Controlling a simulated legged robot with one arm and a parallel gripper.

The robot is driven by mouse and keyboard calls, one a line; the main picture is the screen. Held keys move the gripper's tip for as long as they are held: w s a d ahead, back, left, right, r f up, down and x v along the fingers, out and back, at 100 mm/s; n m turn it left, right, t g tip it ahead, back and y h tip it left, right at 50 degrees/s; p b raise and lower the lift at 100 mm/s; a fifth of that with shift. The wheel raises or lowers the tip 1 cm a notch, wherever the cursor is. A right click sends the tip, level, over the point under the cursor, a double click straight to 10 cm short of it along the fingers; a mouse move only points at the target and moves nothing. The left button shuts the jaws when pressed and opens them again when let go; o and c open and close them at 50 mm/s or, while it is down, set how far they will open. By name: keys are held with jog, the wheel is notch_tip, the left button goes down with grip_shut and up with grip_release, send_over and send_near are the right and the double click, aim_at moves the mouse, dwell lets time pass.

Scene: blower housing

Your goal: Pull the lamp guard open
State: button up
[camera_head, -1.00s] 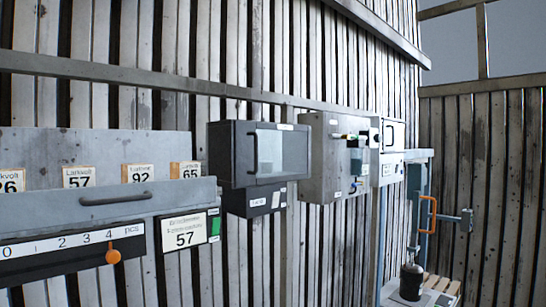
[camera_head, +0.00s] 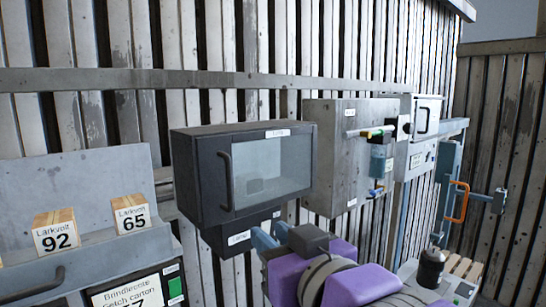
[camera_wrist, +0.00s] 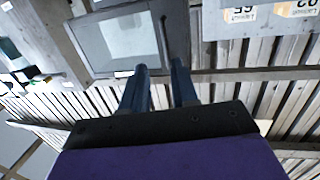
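The lamp guard (camera_head: 268,172) is a dark-framed door with a pale window on a black wall box. It looks shut. Its upright dark bar handle (camera_head: 226,181) is on the left side of the door. A lower box under it carries a label that seems to read "Lamp" (camera_head: 238,238). My gripper (camera_head: 271,234) is in front of and below the guard, apart from the handle. In the wrist view, which is upside down, its two blue fingers (camera_wrist: 158,70) are apart with nothing between them. The guard (camera_wrist: 122,42) and handle (camera_wrist: 165,38) lie beyond the fingertips.
A grey control box (camera_head: 335,150) with a small lever and coloured parts hangs right of the guard. A ledge on the left holds blocks marked 92 (camera_head: 56,233) and 65 (camera_head: 131,215). Farther right are an orange handle (camera_head: 459,201) and a black canister (camera_head: 431,268).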

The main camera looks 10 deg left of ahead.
notch_tip(320, 180, up, 2)
jog(key=a, duration=0.2)
jog(key=p, duration=0.1)
send_near(231, 188)
jog(key=x, duration=0.5)
jog(key=a+p+x, duration=0.1)
jog(key=x, duration=0.2)
jog(key=shift+s+d+f, duration=0.1)
jog(key=shift+s, duration=0.25)
jog(key=w, duration=0.2)
jog(key=shift+w+d, duration=0.1)
jog(key=shift+w, duration=0.2)
jog(key=shift+w+a+p, duration=0.1)
jog(key=shift+a+p, duration=0.2)
jog(key=shift+a, duration=0.35)
jog(key=shift+d, duration=0.1)
grip_shut()
